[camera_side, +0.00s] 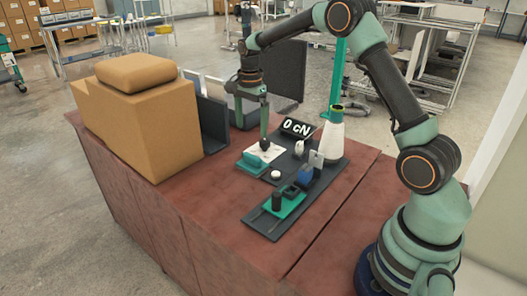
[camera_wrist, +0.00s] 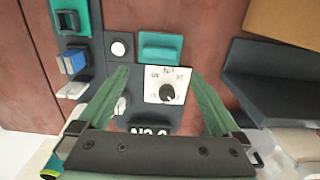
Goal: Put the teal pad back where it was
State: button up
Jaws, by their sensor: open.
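A teal pad (camera_side: 250,163) lies beside the white dial plate (camera_side: 266,152), at its near left edge in the side view. In the wrist view the teal pad (camera_wrist: 160,46) shows just above the dial plate (camera_wrist: 167,85), beyond my fingertips. A second teal piece (camera_side: 287,207), with dark parts on it, sits on the dark board nearer the front; it also shows at the top left of the wrist view (camera_wrist: 70,17). My gripper (camera_side: 264,138) points down over the dial plate. In the wrist view my gripper (camera_wrist: 158,73) is open and empty, its fingers either side of the dial's black knob.
A large cardboard box (camera_side: 150,125) stands left. The red-brown tabletop in front is bare.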

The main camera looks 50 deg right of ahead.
jog(key=s+a+r+n+t, duration=0.1)
jog(key=s+a+r+n, duration=0.3)
jog(key=r, duration=0.2)
jog(key=s+a+r+n+t, duration=0.2)
jog(key=s+a+r+n, duration=0.15)
jog(key=s+r, duration=0.2)
jog(key=s+a+n+t, duration=0.2)
jog(key=s+a+n, duration=0.2)
jog(key=s+n, duration=0.6)
jog(key=shift+s+a+t, duration=0.3)
jog(key=shift+s+a, duration=0.05)
jog(key=shift+s, duration=0.4)
jog(key=shift+r+n, duration=0.1)
jog(key=shift+n, duration=0.15)
